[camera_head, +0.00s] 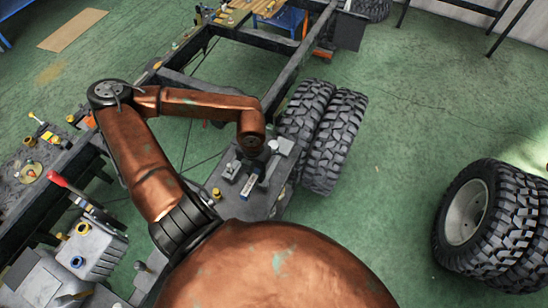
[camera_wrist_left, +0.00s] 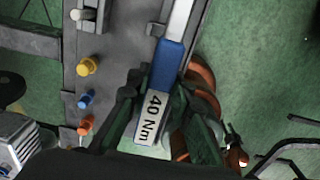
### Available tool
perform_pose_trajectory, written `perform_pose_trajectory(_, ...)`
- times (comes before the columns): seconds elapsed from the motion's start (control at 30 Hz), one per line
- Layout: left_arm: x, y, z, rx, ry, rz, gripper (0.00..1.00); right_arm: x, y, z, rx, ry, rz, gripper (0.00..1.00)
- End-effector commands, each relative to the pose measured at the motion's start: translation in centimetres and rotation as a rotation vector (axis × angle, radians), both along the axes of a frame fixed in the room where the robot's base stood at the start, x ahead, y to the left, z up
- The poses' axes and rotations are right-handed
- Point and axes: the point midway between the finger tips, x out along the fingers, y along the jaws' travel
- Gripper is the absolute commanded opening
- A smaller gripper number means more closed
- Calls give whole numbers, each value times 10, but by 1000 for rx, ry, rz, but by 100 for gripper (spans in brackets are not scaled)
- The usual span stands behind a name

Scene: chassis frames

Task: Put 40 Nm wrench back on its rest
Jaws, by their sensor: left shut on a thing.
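The 40 Nm wrench has a blue handle (camera_wrist_left: 166,65), a bright metal shaft and a white label reading "40 Nm" (camera_wrist_left: 152,117). My left gripper (camera_wrist_left: 168,100) is shut on the handle in the left wrist view, with a dark finger on either side. In the head view the left gripper (camera_head: 254,172) is over the grey bench surface, and the wrench's pale label (camera_head: 249,187) shows below it. A small grey bracket (camera_wrist_left: 157,29) stands beside the shaft; I cannot tell whether it is the rest or whether the wrench touches it. The right gripper is not in view.
Yellow (camera_wrist_left: 88,66), blue (camera_wrist_left: 86,101) and orange (camera_wrist_left: 85,125) fittings stand on the grey surface left of the wrench. Large black tyres (camera_head: 325,135) stand right of the gripper, close by. A cluttered bench (camera_head: 45,170) lies at left. Green floor is open between the wheels.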

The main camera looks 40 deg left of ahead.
Motion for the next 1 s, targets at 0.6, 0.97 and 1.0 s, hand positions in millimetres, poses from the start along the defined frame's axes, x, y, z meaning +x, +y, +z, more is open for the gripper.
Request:
perform_pose_trajectory(0.6, 98, 36, -76, -2, -3, -3, 0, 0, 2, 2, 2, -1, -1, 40)
perform_pose_trajectory(0.97, 105, 39, -103, -1, 1, -3, 0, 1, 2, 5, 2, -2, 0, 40)
perform_pose_trajectory(1.0, 105, 40, -109, -2, -1, -2, 0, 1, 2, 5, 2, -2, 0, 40)
